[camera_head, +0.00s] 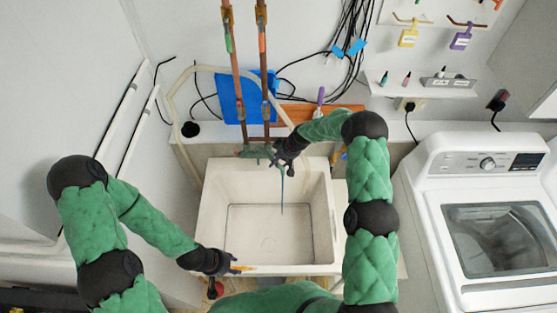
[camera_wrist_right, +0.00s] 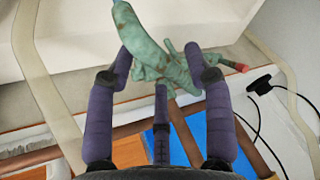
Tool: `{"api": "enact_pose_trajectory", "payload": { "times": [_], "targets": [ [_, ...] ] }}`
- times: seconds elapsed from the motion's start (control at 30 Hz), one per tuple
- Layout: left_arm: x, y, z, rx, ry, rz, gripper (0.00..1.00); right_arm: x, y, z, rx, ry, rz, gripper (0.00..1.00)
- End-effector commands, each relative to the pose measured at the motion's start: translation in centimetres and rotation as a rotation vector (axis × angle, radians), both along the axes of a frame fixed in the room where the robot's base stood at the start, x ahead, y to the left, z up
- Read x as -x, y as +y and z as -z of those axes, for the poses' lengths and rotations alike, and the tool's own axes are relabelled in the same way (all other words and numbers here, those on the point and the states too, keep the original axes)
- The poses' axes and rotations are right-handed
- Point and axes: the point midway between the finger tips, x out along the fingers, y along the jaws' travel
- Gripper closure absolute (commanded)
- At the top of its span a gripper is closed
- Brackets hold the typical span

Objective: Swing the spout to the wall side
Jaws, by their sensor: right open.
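The worn green tap with its spout (camera_wrist_right: 140,38) fills the top middle of the right wrist view. In the head view the tap body (camera_head: 254,151) sits at the back of the white sink (camera_head: 213,205), below two copper pipes. A thin blue line (camera_head: 282,195) hangs below the spout area over the basin. My right gripper (camera_wrist_right: 160,62) is open, with its purple fingers on either side of the green tap; contact is unclear. In the head view it (camera_head: 279,160) hides part of the spout. My left gripper (camera_head: 238,268) is at the sink's front left rim, its finger opening unclear.
Copper pipes (camera_head: 237,70) rise up the wall by a blue panel (camera_head: 233,99). Black cables (camera_head: 345,45) hang behind. A white washing machine (camera_head: 490,200) stands on the right. A shelf (camera_head: 425,90) holds small items. The basin floor looks clear.

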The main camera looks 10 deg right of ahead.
Motion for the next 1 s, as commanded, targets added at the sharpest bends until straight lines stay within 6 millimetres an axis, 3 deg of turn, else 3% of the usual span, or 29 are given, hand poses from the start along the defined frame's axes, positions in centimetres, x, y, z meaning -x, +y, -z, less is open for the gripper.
{"api": "enact_pose_trajectory", "payload": {
  "times": [0.2, 0.27, 0.4, 1.0],
  "targets": [
    [0.0, 0.0, 0.0, 0.0, 0.0, 0.0, 0.6, 0.0, 0.0, 0.0, 0.0, -0.001, 0.0, 0.48],
    [0.0, 0.0, 0.0, 0.0, 0.0, 0.0, 0.6, 0.0, 0.0, 0.0, 0.0, 0.0, 0.0, 0.62],
    [0.0, 0.0, 0.0, 0.0, 0.0, 0.0, 0.6, 0.0, 0.0, 0.0, 0.0, 0.0, 0.0, 1.0],
    [0.0, 0.0, -0.1, 0.0, 0.0, 0.0, 0.6, 0.6, 1.1, 0.0, 0.004, 0.002, 0.085, 1.0]
  ]
}}
